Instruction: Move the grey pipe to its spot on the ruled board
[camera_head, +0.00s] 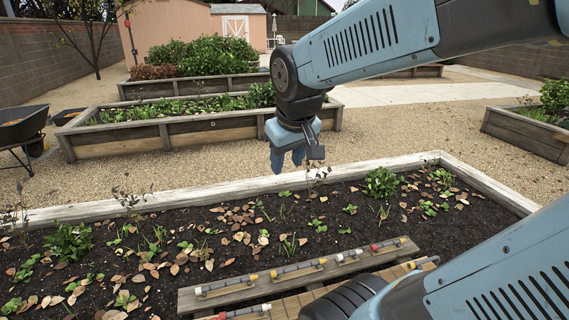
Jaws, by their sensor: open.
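My gripper (287,160) hangs above the near bed, fingers pointing down, open and empty, well apart from the pipes. A long grey wooden board (262,284) lies across the near bed. Several thin greyish pipes with coloured ends lie along it, among them one at the left (225,287), one in the middle (298,269) and one at the right (388,244). Another pipe with a red end (245,312) lies at the bottom edge, in front of the board. Which one is the grey pipe I cannot tell. Ruled marks are too small to see. My arm hides part of the lower right.
The near bed's pale wooden rim (200,192) runs behind the soil, which holds leaves and small plants. More planted beds (120,140) stand beyond on gravel. A wheelbarrow (22,130) is at the left. The air around my gripper is clear.

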